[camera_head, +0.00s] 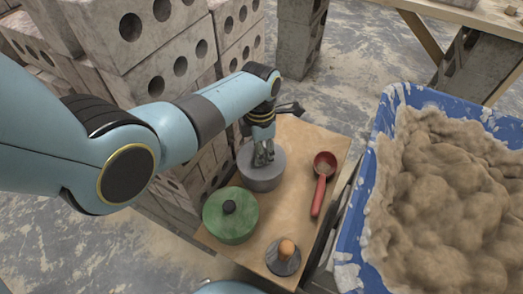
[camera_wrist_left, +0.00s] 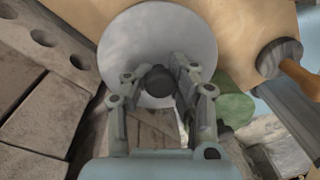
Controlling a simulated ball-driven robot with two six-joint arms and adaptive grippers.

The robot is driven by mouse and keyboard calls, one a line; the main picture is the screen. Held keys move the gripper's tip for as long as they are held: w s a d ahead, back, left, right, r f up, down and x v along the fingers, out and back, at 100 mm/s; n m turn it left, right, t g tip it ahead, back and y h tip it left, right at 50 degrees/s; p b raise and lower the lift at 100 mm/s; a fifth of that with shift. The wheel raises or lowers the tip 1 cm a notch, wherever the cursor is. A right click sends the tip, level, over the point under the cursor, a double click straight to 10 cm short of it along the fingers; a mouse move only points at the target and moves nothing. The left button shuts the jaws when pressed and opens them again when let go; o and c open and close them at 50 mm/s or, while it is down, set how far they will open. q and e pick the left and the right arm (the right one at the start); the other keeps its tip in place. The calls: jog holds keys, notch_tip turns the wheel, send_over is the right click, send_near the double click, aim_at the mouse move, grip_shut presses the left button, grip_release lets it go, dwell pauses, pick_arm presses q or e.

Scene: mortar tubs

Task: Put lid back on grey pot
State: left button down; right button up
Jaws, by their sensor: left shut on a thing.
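The grey pot (camera_head: 262,182) stands on a small wooden table in the head view. My left gripper (camera_head: 263,160) points down at the top of it. In the left wrist view my left gripper (camera_wrist_left: 158,85) is shut on the black knob (camera_wrist_left: 157,79) of a round, light grey lid (camera_wrist_left: 160,35). The lid is over the pot, and its disc hides the pot in the wrist view. I cannot tell whether the lid rests fully on the rim or is slightly above it. My right gripper is in neither view.
A green lidded pot (camera_head: 231,222) stands close in front of the grey pot. A blue mortar tub (camera_head: 352,235) is right of the table (camera_head: 290,220); blocks (camera_head: 135,35) are stacked behind.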

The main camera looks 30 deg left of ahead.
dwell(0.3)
pick_arm(q)
jog(key=c, duration=0.5)
grip_release()
jog(key=shift+c, duration=0.2)
jog(key=shift+r, duration=0.15)
notch_tip(320, 180, up, 7)
jog(key=p, duration=0.7)
jog(key=shift+f, duration=0.2)
jog(key=shift+c, duration=0.5)
grip_shut()
